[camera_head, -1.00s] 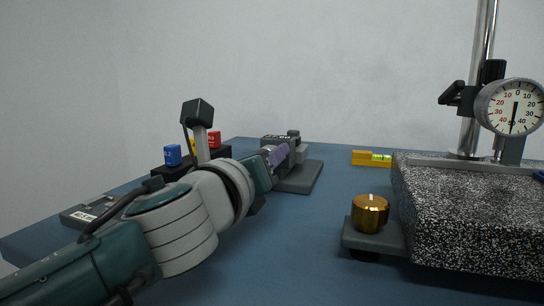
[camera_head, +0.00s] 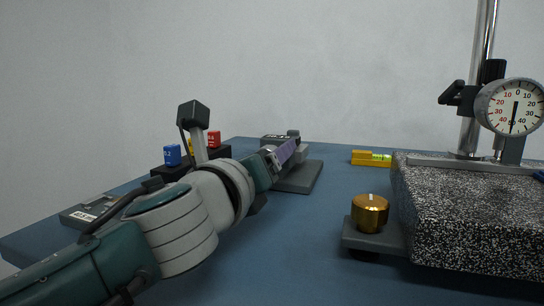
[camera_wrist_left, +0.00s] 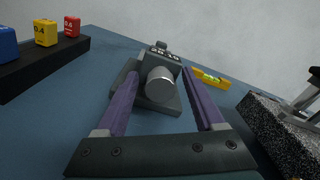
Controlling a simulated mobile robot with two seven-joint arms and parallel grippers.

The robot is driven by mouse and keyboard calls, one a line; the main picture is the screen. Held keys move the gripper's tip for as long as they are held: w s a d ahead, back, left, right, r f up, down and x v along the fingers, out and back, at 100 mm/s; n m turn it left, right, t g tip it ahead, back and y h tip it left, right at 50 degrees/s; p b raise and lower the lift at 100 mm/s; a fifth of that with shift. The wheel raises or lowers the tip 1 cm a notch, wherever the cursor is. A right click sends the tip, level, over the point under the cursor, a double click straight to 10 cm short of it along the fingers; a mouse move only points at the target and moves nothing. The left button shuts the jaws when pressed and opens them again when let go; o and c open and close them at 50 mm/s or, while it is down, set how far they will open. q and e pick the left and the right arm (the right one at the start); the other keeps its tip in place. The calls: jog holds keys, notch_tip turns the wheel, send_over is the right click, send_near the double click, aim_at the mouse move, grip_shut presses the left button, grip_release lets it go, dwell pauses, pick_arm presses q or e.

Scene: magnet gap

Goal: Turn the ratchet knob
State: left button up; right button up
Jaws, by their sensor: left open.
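A grey device (camera_head: 305,178) with a small number display stands on the blue table. In the left wrist view the device (camera_wrist_left: 122,78) shows a silver round knob (camera_wrist_left: 160,88) pointing toward the camera. My left gripper (camera_head: 284,153) reaches toward the device and hides part of it in the head view. In the left wrist view, the open purple fingers (camera_wrist_left: 161,76) appear on either side of the knob, with nothing between them gripped. Whether the fingertips reach past the knob's end I cannot tell. My right gripper is not in view.
A black rack with blue (camera_head: 172,155), yellow and red (camera_head: 214,139) blocks stands left. A yellow level (camera_head: 371,158) lies behind. On the right, a speckled granite block (camera_head: 470,215) carries a dial gauge (camera_head: 513,106); a brass knob (camera_head: 369,212) sits beside it. The table centre is clear.

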pick_arm(q)
jog(key=shift+s+a+r, duration=0.1)
jog(key=shift+s, duration=0.1)
jog(key=p+v, duration=0.3)
jog(key=v, duration=0.5)
jog(key=shift+s, duration=0.1)
jog(key=shift+s+a, duration=0.2)
jog(key=shift+s, duration=0.45)
